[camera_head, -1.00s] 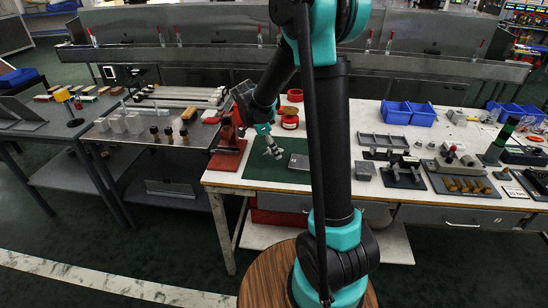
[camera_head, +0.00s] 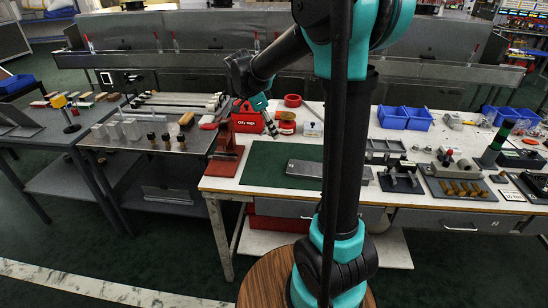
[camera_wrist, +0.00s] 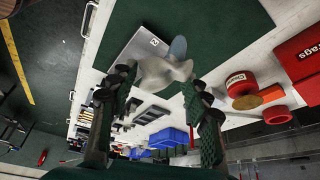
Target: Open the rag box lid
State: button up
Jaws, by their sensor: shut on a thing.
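The red rag box (camera_head: 247,117), with white lettering on its front, stands at the back left of the white bench. It also shows at the right edge of the wrist view (camera_wrist: 300,56). My arm partly covers its top in the head view, and I cannot tell how its lid sits. My gripper (camera_head: 275,132) is in front of the box, to its right, above the green mat. In the wrist view my gripper (camera_wrist: 160,80) is shut on a pale grey crumpled rag (camera_wrist: 166,70), clear of the box.
A red tin (camera_head: 287,122) and a red ring (camera_head: 292,100) stand right of the box. A red stand (camera_head: 226,150) is at the bench's left edge. A grey metal plate (camera_head: 305,168) lies on the green mat (camera_head: 260,172). Blue bins (camera_head: 405,116) stand farther right.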

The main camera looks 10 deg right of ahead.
aim_at(275, 170)
notch_tip(275, 170, down, 16)
dwell(0.5)
jog(key=shift+f, duration=0.1)
jog(key=o, duration=1)
